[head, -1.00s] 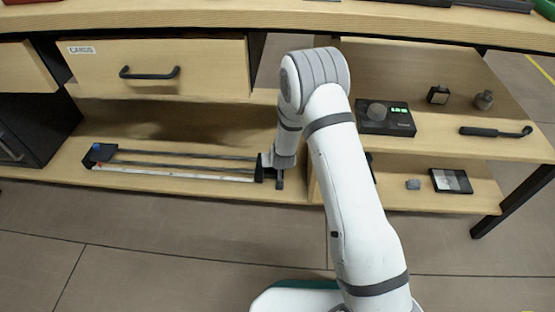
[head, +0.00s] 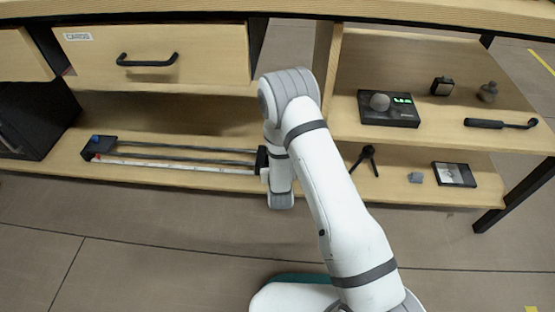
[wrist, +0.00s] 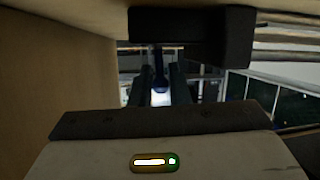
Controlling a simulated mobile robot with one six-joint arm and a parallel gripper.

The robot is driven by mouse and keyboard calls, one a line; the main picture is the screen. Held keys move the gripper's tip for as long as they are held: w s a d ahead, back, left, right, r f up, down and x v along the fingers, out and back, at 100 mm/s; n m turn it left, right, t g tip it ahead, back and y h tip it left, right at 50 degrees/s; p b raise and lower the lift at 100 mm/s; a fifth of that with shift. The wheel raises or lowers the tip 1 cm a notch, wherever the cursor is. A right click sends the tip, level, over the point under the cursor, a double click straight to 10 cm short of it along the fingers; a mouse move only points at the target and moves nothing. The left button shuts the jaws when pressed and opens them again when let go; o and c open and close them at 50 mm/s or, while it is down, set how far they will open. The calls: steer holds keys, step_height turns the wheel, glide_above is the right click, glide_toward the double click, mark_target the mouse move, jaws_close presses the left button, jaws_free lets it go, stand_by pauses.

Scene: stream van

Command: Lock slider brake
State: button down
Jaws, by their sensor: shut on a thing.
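The camera slider (head: 185,155) lies along the lower left shelf, with pale and dark rails between two black end blocks. Its left end block (head: 98,147) carries a small blue piece and a red one. Its right end block (head: 262,159) is partly behind my wrist; a dark block, probably the same one, fills the top of the wrist view (wrist: 190,36). My gripper (wrist: 160,82) is below that block, its two fingers close together on a thin dark stem with a bluish end, which I take for the slider brake (wrist: 158,68). In the head view my fingers are hidden.
A wooden upright stands just right of my wrist. The drawer (head: 155,55) above the slider is shut. The floor in front is clear.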

stand_by(0.4)
steer(key=c, duration=1.4)
jaws_free()
steer(key=p+v, duration=0.3)
steer(key=v, duration=0.4)
steer(key=shift+s, duration=0.45)
